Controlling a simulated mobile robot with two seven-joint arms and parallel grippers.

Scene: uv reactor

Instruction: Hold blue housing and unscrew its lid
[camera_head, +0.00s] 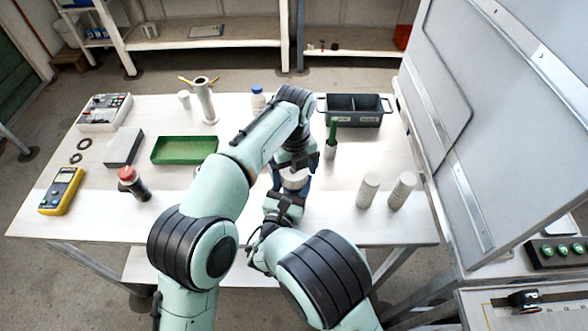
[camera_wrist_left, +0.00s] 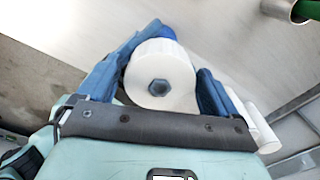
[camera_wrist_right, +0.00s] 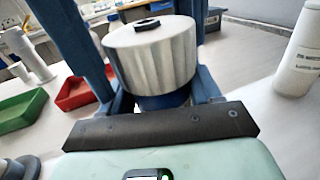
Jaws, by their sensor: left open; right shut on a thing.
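The white ribbed lid (camera_wrist_right: 152,55) with a dark hex nut on top sits on the blue housing (camera_wrist_right: 165,99), which stands upright. In the left wrist view the lid (camera_wrist_left: 160,75) is seen from above and covers most of the housing. My right gripper (camera_head: 285,203) is shut on the housing below the lid. My left gripper (camera_head: 297,168) is open above the lid, with one finger on either side of it in the left wrist view and a visible gap at the right finger. In the head view the arms partly hide the lid (camera_head: 294,181) and housing.
Two white cylinders (camera_head: 368,190) stand to the right. A green-handled tool (camera_head: 332,138) and a dark bin (camera_head: 354,110) are behind. A grey cabinet (camera_head: 490,110) bounds the right.

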